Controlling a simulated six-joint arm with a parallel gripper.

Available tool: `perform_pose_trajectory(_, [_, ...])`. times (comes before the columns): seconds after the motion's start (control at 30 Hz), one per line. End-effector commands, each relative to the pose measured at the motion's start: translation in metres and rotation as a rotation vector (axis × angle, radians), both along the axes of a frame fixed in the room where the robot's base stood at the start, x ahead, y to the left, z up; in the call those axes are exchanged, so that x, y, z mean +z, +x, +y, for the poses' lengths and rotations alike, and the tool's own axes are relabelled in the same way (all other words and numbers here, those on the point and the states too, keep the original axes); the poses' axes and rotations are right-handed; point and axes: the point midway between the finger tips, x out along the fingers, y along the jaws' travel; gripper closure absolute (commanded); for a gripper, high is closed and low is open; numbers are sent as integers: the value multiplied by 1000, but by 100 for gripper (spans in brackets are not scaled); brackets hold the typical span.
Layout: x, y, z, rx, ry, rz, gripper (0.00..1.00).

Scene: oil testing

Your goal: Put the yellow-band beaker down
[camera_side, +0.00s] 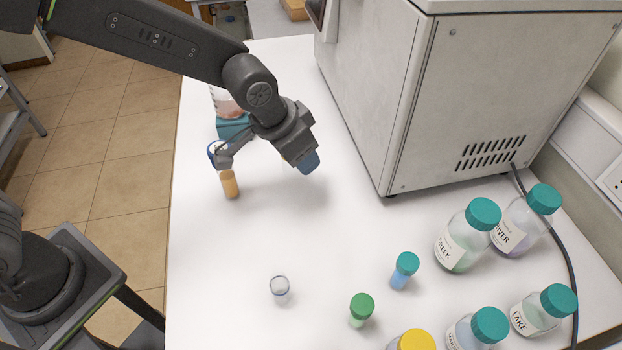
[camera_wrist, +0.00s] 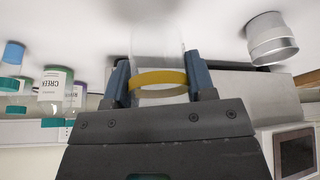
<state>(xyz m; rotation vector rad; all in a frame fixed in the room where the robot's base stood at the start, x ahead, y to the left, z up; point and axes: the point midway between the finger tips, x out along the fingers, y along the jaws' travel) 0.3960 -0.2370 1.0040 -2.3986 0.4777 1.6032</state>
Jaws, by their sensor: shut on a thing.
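The yellow-band beaker is clear glass with a yellow band (camera_wrist: 158,79), seen in the wrist view between the two blue fingers of my gripper (camera_wrist: 158,82). My gripper is shut on it around the band. In the side view, my gripper (camera_side: 308,163) is low over the white table (camera_side: 330,235), left of the big grey machine. The beaker is hidden behind my gripper there. I cannot tell whether its base touches the table.
An orange vial (camera_side: 229,184) stands close left of my gripper, near a teal-based vessel (camera_side: 232,127). The grey machine (camera_side: 400,110) rises to the right. Labelled bottles (camera_side: 465,236) and capped vials (camera_side: 403,271) fill the front right. The table's middle is clear.

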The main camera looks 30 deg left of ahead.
Motion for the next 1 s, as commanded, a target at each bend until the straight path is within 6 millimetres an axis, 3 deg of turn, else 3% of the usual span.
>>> perform_pose_trajectory(0.1, [-11, -1, -19, -3, 1, 1, 73])
perform_pose_trajectory(0.23, [-16, -1, -27, -1, 0, 0, 73])
perform_pose_trajectory(0.57, [-54, -2, -27, 0, 1, 2, 73])
perform_pose_trajectory(0.97, [-59, -1, -27, 0, 0, 0, 73])
perform_pose_trajectory(1.0, [-60, -1, -27, 0, 0, 0, 49])
